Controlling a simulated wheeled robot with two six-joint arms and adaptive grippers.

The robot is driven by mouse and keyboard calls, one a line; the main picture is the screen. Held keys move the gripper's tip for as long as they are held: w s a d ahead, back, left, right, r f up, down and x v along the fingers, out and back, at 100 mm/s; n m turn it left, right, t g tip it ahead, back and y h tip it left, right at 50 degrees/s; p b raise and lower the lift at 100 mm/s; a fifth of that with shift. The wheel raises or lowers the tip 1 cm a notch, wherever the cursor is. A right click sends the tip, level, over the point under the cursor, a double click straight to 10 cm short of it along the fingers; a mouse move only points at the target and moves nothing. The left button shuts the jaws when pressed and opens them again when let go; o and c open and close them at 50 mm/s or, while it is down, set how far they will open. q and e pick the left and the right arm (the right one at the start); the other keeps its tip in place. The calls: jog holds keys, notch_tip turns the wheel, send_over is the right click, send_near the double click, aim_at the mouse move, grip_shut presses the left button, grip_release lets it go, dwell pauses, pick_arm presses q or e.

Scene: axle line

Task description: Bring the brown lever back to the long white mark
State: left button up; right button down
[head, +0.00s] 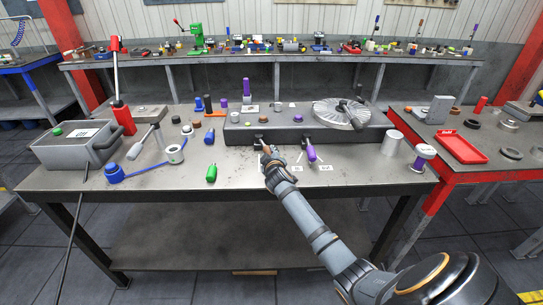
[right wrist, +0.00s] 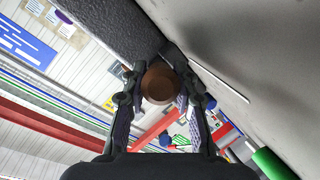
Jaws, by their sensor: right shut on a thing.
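The brown lever (head: 266,149) comes out of the front of a long dark housing (head: 345,133) on the workbench. My right gripper (head: 268,157) is at this lever and hides most of it in the head view. In the right wrist view the lever's round brown knob (right wrist: 160,83) sits between the two fingers of my right gripper (right wrist: 162,98), which is shut on it. A thin white line (right wrist: 222,91) runs along the grey surface right of the knob in the right wrist view; I cannot tell whether it is the long mark. My left gripper is out of view.
A purple lever (head: 311,152) stands close to the right of my gripper. A green bottle-like piece (head: 211,173) stands to the left. The bench front (head: 190,200) has free room.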

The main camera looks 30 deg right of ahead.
jog(key=a+m+g+h+b, duration=0.1)
jog(key=b, duration=0.1)
jog(key=w+a+m+g+h+b, duration=0.1)
jog(key=b, duration=0.1)
jog(key=a+m+h+b, duration=0.1)
jog(key=b, duration=0.1)
jog(key=shift+w+a+f+m+g+h+b, duration=0.2)
jog(key=shift+a+f+m+g+h+b, duration=0.1)
jog(key=shift+a+f+g+h, duration=0.1)
jog(key=shift+w+a+r+m+g+h+b, duration=0.1)
jog(key=shift+a+r+m+g+h+b, duration=0.1)
jog(key=shift+r+m+g+h+b, duration=0.15)
jog(key=c, duration=1)
grip_release()
jog(key=shift+a+r, duration=0.1)
jog(key=shift+a, duration=0.15)
jog(key=v, duration=0.7)
